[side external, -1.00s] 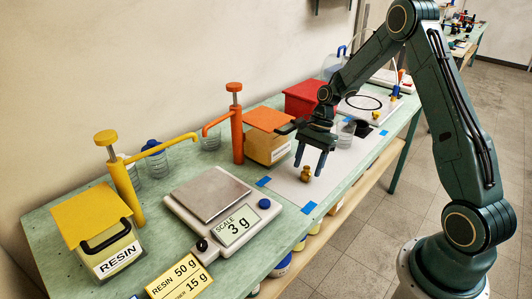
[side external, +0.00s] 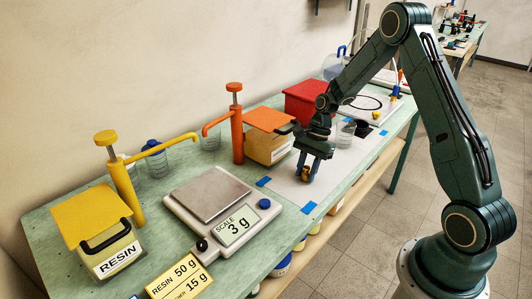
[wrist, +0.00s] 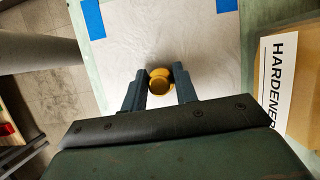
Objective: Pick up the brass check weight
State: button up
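The brass check weight (side external: 305,174) is a small gold knobbed piece standing on the white sheet, partly hidden by the fingers in the side view. In the wrist view the weight (wrist: 159,82) sits between the two fingertips, its round top showing. My gripper (side external: 307,170) is lowered over it, pointing down, with one finger on each side. In the wrist view my gripper (wrist: 160,85) has its fingers closed in against the weight's sides, with no clear gap. The weight appears to be still at sheet level.
Blue tape (side external: 309,208) marks the white sheet (side external: 284,186). The orange-lidded hardener box (side external: 267,148) and orange pump (side external: 237,130) stand left of my gripper. The scale (side external: 212,200) reads 3 g. A clear cup (side external: 345,134) and red bin (side external: 305,98) stand behind.

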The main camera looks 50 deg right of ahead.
aim_at(306, 167)
jog(key=shift+c, duration=0.9)
jog(key=shift+r, duration=0.15)
notch_tip(306, 167, up, 20)
dwell(0.6)
